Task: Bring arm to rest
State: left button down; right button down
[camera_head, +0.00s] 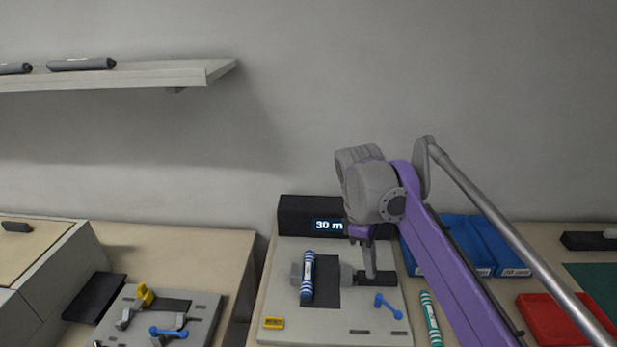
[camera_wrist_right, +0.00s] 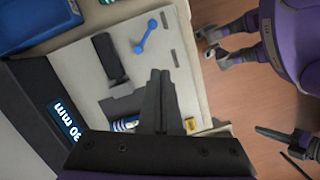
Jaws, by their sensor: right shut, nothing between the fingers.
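My right gripper (camera_head: 370,262) hangs from the purple right arm, fingers down, over the right part of a grey fixture board (camera_head: 340,330). Its two dark fingers (camera_wrist_right: 158,100) are together and empty in the right wrist view. A blue-and-white striped cartridge (camera_head: 307,277) lies on the board's dark strip, left of the gripper and apart from it. In the right wrist view the cartridge (camera_wrist_right: 125,125) is partly hidden behind my fingers.
A black display box (camera_head: 290,212) reading "30 m" stands behind the board. A blue handle (camera_head: 388,306) and a green-striped cartridge (camera_head: 430,318) are to the right. Blue bins (camera_head: 482,247) and a red tray (camera_head: 550,318) stand farther right. A shelf (camera_head: 150,76) is upper left.

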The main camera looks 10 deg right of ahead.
jog(key=s+a+f+m+t+y, duration=0.2)
jog(key=s+f+m+t, duration=0.4)
jog(key=s+f, duration=1.2)
jog(key=a+f+m, duration=0.1)
jog(key=m, duration=0.3)
jog(key=shift+a+m+t, duration=0.2)
jog(key=shift+m+t, duration=0.1)
jog(key=shift+t, duration=0.1)
